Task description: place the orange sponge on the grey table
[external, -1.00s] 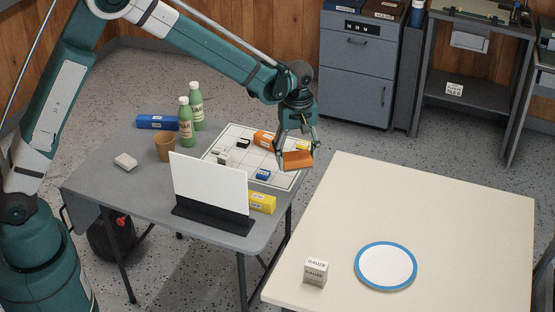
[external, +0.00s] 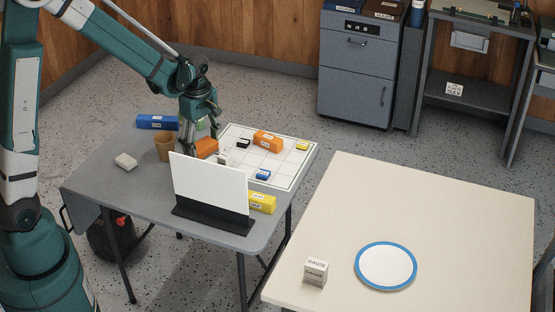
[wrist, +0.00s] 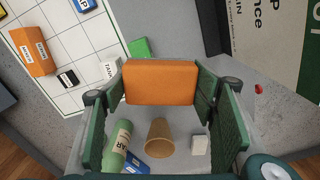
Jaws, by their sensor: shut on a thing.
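My gripper (external: 199,138) is shut on the orange sponge (external: 207,147), a small block. In the wrist view the sponge (wrist: 160,83) spans the gap between the two green finger pads. The grey table (external: 108,178) stands in front of my base at left in the external view. The sponge is over this table, between the brown cup (external: 164,147) and the white grid board (external: 297,160). It appears raised above the top, but the exact gap is hard to tell.
An upright white panel (external: 207,187) on a black foot stands close in front. A green block (wrist: 139,47) lies beside the board. The table's left front is clear.

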